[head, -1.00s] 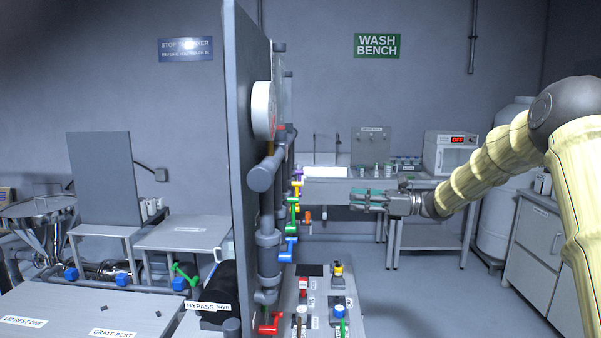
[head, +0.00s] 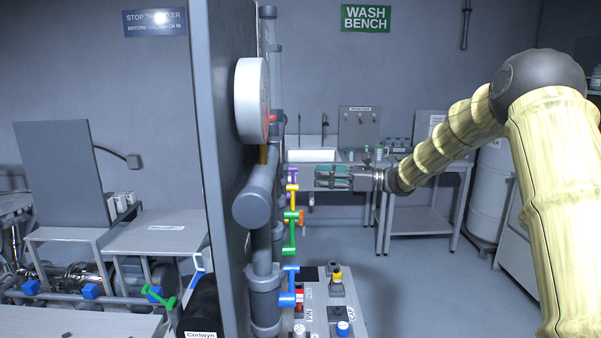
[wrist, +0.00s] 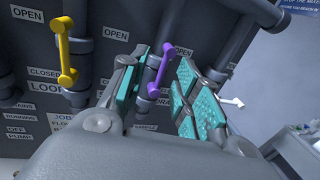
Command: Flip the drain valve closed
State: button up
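A purple valve handle (wrist: 161,69) stands upright, slightly tilted, on a pipe of the grey panel (wrist: 100,60). A partly hidden label starting "DRA" (wrist: 177,101) lies just right of its base, so I take it as the drain valve. It also shows in the head view (head: 292,176). My gripper (wrist: 164,62) is open and empty, with teal pads on either side of the purple handle in the wrist view. In the head view my gripper (head: 320,177) is to the right of the handle with a small gap. Contact is not visible.
A yellow handle (wrist: 65,50) is left of the purple one, over the "LOOP" label (wrist: 45,88). A white handle (wrist: 230,101) is to the right. Green (head: 289,235) and blue (head: 290,285) handles line the panel nearer to me. The floor (head: 420,285) at right is clear.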

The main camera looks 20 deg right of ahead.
aim_at(294, 177)
jog(key=x, duration=0.2)
jog(key=p+x, duration=0.1)
jog(key=x, duration=0.1)
jog(key=f+p+x, duration=0.1)
jog(key=x, duration=0.2)
jog(key=shift+w+d+f, duration=0.1)
jog(key=shift+w, duration=0.3)
jog(key=shift+w+f, duration=0.35)
jog(key=shift+w, duration=0.15)
jog(key=shift+s+r, duration=0.2)
jog(key=shift+s, duration=0.05)
jog(key=c, duration=0.6)
grip_shut()
